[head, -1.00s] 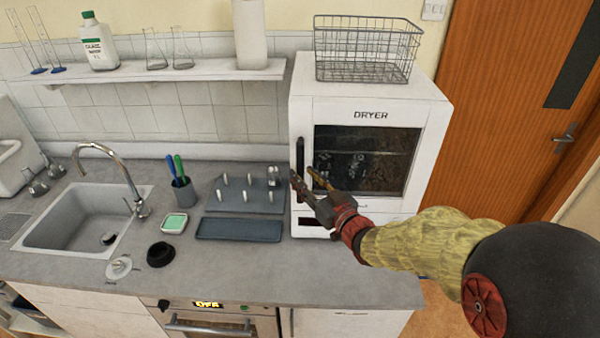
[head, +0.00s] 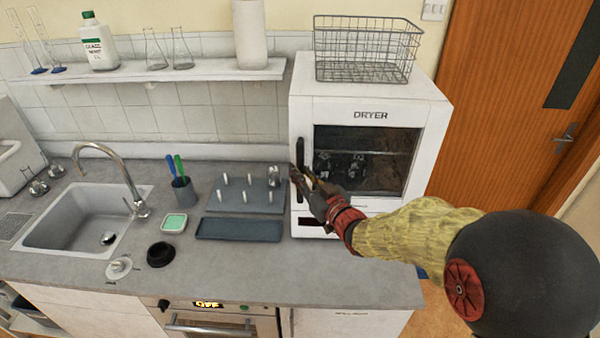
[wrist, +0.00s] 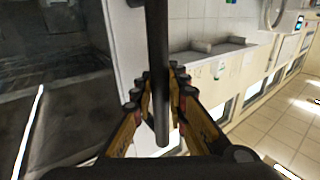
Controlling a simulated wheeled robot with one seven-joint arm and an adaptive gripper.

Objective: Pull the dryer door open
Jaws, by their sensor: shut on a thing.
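The dryer (head: 370,115) is a white box with a dark glass door (head: 375,160), standing at the right end of the counter. Its black upright handle (head: 299,156) is on the door's left side. My gripper (head: 303,178) is at the lower part of that handle. In the wrist view the handle (wrist: 158,60) runs down between the two fingers of my gripper (wrist: 158,92), which are shut on it. The dark door glass (wrist: 55,70) fills the left of that view. The door appears closed in the head view.
A wire basket (head: 366,50) stands on top of the dryer. Left of the dryer are a peg rack (head: 262,206), a flat tray (head: 240,229), a pen cup (head: 183,190) and a sink (head: 85,215). A wooden door (head: 510,100) is at the right.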

